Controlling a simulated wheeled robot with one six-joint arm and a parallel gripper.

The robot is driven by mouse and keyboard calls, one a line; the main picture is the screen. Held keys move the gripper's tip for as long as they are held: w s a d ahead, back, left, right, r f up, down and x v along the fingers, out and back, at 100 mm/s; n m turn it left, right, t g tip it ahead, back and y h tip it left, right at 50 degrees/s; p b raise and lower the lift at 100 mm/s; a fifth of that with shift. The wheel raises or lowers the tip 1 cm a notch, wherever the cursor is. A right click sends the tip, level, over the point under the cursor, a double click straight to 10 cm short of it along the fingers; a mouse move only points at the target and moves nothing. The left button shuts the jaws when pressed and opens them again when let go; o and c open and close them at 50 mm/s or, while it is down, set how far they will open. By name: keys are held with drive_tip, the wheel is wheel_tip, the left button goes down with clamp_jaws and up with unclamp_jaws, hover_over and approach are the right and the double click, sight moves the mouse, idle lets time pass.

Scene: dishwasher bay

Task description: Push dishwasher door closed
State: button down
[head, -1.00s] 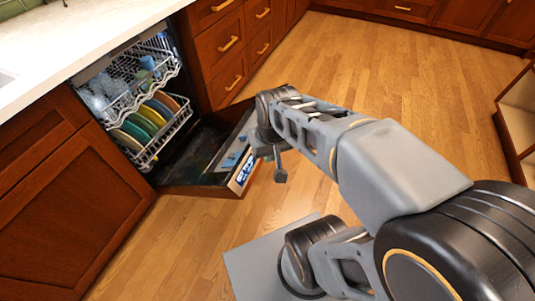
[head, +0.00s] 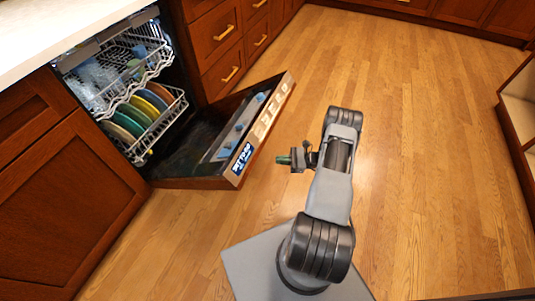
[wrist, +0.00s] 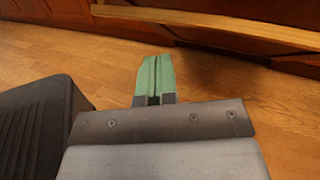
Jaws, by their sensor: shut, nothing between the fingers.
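The dishwasher door (head: 205,160) is hinged at the bottom and lies open, low over the floor, in the head view. Its top edge with the control panel (head: 243,160) faces my arm. My gripper (head: 282,160) is to the right of the door's top edge, apart from it, with green fingertips pointing left. In the wrist view the green fingers (wrist: 154,80) are together with nothing between them. A wooden edge (wrist: 220,28) crosses the top of the wrist view; I cannot tell whether it is the door.
The upper rack (head: 125,65) and the lower rack (head: 150,128) with several coloured plates are inside the dishwasher. Wooden drawers (head: 222,60) stand beside it. Floor (head: 420,150) is clear on the right, up to an open shelf (head: 518,110).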

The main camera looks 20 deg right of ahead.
drive_tip(key=s+d+f+m+t+h, duration=0.1)
drive_tip(key=d+f+m+t+h, duration=0.1)
drive_tip(key=d+f+m+t, duration=0.35)
drive_tip(key=w+a+r+t, duration=0.3)
drive_tip(key=w+a+r, duration=0.1)
drive_tip(key=w+a, duration=0.3)
drive_tip(key=shift+w+a+r+m+b, duration=0.3)
drive_tip(key=shift+a+r+m+b, duration=0.1)
drive_tip(key=shift+a, duration=0.4)
drive_tip(key=shift+r+t+h, duration=0.1)
drive_tip(key=shift+t+h, duration=0.15)
drive_tip(key=shift+h, duration=0.05)
